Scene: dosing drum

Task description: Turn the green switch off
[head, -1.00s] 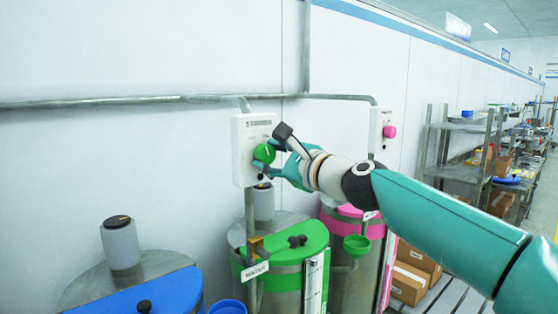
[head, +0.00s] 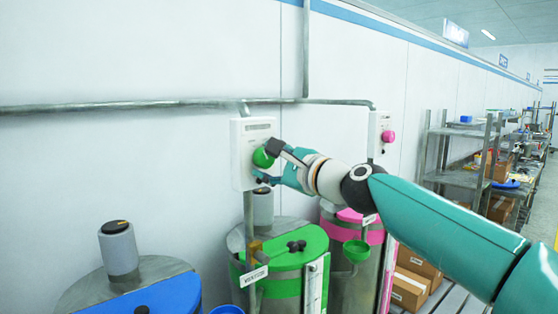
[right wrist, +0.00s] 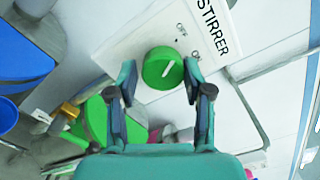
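The green switch (head: 262,157) is a round knob on a white wall panel (head: 241,178). In the right wrist view the knob (right wrist: 160,70) carries a short slanted white mark, with ON and OFF lettering beside it. The panel (right wrist: 140,38) reads STIRRER there. My right gripper (head: 268,164) is at the panel, its fingers above and below the knob. In the right wrist view my right gripper (right wrist: 160,80) is open, one finger on each side of the knob, the right finger very close to it. Contact cannot be told. My left gripper is not in view.
A green-lidded drum (head: 290,260) stands below the panel, with a pink-lidded drum (head: 352,215) to its right and a blue-lidded drum (head: 165,296) at lower left. A second panel has a pink knob (head: 388,137). A pipe (head: 130,105) runs along the wall.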

